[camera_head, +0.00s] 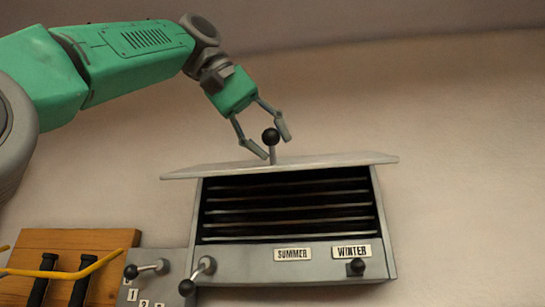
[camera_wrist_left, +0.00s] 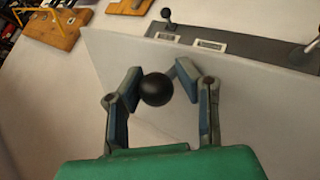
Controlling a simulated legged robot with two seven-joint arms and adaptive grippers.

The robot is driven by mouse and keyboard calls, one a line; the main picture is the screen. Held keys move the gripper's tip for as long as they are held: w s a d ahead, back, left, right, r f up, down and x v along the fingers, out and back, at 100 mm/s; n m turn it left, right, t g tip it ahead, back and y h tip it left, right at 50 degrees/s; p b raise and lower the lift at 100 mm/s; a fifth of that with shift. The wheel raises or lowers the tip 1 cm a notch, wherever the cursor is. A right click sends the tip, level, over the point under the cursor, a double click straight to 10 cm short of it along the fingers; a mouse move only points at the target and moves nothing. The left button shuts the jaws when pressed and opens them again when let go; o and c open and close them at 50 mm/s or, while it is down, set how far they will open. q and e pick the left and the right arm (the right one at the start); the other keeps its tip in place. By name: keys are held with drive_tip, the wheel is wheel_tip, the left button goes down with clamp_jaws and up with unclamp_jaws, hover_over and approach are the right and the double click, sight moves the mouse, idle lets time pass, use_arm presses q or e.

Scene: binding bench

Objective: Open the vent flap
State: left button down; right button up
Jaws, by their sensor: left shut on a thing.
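The vent flap (camera_head: 340,161) is a grey plate raised to about level over the top of the grey vent box (camera_head: 386,230), so the dark slatted opening (camera_head: 290,207) below it is uncovered. A black ball knob (camera_head: 271,136) on a short stem stands up from the flap. My left gripper (camera_head: 274,147) comes down from above and is shut on the knob, one finger on each side. In the left wrist view the knob (camera_wrist_left: 156,89) sits between the fingers, with the flap (camera_wrist_left: 262,115) behind. My right gripper is not in view.
The box front has a SUMMER label (camera_head: 292,254), a WINTER label (camera_head: 351,251) and a black-knobbed lever (camera_head: 356,267) under WINTER. A crank (camera_head: 204,267) is at the box's left. A wooden board (camera_head: 75,240) with black handles stands further left. Wall space on the right is clear.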

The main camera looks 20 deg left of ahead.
use_arm(q)
drive_tip(key=shift+a+r, duration=0.1)
drive_tip(key=shift+r, duration=0.05)
drive_tip(key=c, duration=1.2)
unclamp_jaws()
drive_tip(key=shift+w, duration=0.4)
drive_tip(key=shift+s, duration=0.25)
